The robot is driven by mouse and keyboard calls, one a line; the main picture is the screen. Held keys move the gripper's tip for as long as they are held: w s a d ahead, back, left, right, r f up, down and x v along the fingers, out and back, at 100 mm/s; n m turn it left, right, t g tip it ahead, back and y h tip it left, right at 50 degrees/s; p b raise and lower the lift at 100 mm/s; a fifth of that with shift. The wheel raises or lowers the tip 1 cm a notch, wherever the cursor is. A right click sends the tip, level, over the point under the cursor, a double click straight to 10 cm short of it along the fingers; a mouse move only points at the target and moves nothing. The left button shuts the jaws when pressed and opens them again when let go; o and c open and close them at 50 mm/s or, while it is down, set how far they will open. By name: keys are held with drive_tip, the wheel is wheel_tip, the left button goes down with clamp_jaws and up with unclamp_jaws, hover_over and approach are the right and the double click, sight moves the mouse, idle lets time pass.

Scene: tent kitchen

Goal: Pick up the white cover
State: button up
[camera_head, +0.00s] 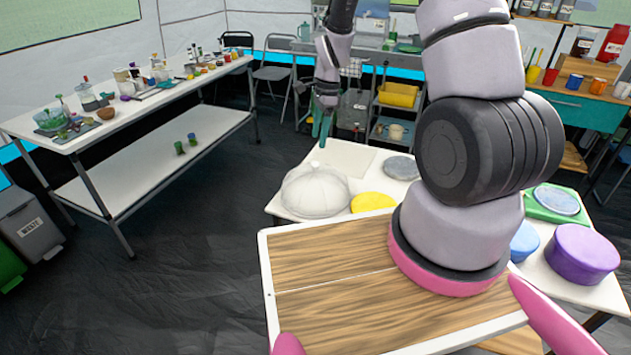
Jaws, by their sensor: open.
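The white cover (314,192) is a translucent, dome-shaped lid with a small knob on top. It rests on a white table (350,157) just beyond my wooden-topped body. My gripper (321,134) has teal fingers pointing down and is open. It appears above the cover's knob in the picture, with a visible gap between them. How far it is from the cover in depth is hard to tell. Nothing shows between the fingers.
A yellow lid (373,202) lies close to the cover's right side, with a grey round lid (401,168) behind it. A purple container (581,253) and a green box (554,205) are at the right. A long white table (120,113) with many small items stands at left.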

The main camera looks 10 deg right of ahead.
sight(316, 163)
drive_tip(key=f, duration=0.6)
drive_tip(key=a+f, duration=0.1)
drive_tip(key=f, duration=0.2)
drive_tip(key=shift+s+f, duration=0.1)
drive_tip(key=shift+s, duration=0.1)
drive_tip(key=shift+c, duration=0.2)
clamp_jaws()
idle(1.0)
